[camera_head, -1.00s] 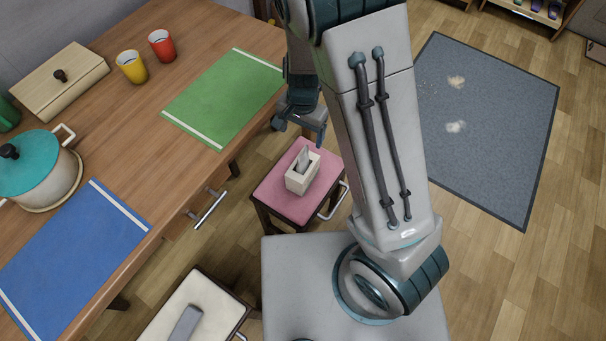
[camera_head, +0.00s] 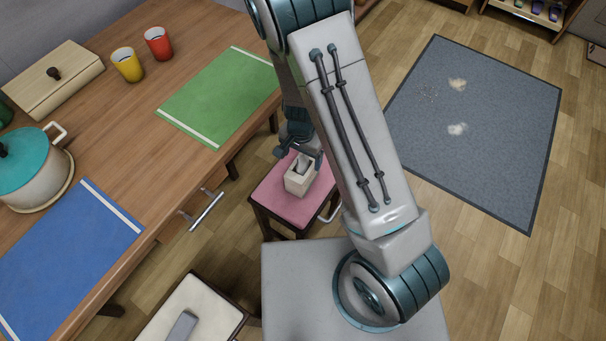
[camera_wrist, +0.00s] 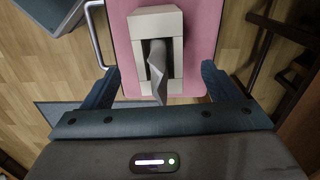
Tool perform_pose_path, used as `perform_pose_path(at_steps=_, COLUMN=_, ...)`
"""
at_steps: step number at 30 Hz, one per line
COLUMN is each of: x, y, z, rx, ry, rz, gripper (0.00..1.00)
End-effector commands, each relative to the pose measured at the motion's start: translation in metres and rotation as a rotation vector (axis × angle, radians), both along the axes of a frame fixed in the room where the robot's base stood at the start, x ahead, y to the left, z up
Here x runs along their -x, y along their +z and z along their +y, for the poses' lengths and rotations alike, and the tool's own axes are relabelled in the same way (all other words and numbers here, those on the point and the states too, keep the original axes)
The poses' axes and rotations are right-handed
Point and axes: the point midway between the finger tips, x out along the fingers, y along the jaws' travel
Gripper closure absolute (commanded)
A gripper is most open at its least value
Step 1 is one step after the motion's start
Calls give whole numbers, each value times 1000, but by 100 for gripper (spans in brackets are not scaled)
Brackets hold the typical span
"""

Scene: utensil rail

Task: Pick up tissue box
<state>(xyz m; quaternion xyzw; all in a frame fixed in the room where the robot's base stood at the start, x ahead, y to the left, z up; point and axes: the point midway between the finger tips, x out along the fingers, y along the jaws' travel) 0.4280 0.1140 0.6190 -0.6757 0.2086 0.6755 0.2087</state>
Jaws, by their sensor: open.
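The tissue box (camera_head: 300,179) is a small cream box with a grey-white tissue standing out of its top opening. It sits on the pink seat (camera_head: 283,206) of a dark-framed stool beside the table. My gripper (camera_head: 299,154) is over the far side of the seat, close above the box, and partly hides it. In the wrist view the box (camera_wrist: 158,30) and its tissue (camera_wrist: 158,72) lie ahead of and between the two fingers. My gripper (camera_wrist: 160,85) is open there, with one finger on each side and nothing held.
The wooden table (camera_head: 150,110) stands left of the stool, with a green mat (camera_head: 218,98), cups and a pot (camera_head: 32,180). A metal handle (camera_head: 203,210) sticks out from its side. A cream-seated stool (camera_head: 205,300) is nearer. A grey rug (camera_head: 480,120) lies right.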

Motion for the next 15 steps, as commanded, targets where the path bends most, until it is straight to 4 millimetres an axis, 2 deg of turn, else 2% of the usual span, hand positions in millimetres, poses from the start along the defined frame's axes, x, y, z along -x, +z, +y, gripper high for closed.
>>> perform_pose_path(at_steps=1, x=0, y=-12, z=-2, rx=1, ry=-2, rz=2, gripper=18)
perform_pose_path(at_steps=3, x=0, y=-23, z=-3, rx=1, ry=-2, rz=3, gripper=18)
perform_pose_path(at_steps=6, x=0, y=-34, z=-3, rx=1, ry=-1, rz=2, gripper=18)
perform_pose_path(at_steps=13, x=-1, y=-35, z=-2, rx=0, ry=0, rz=0, gripper=18)
perform_pose_path(at_steps=14, x=-1, y=-35, z=-2, rx=0, ry=0, rz=0, gripper=24)
perform_pose_path(at_steps=15, x=-1, y=-35, z=-2, rx=0, ry=0, rz=0, gripper=35)
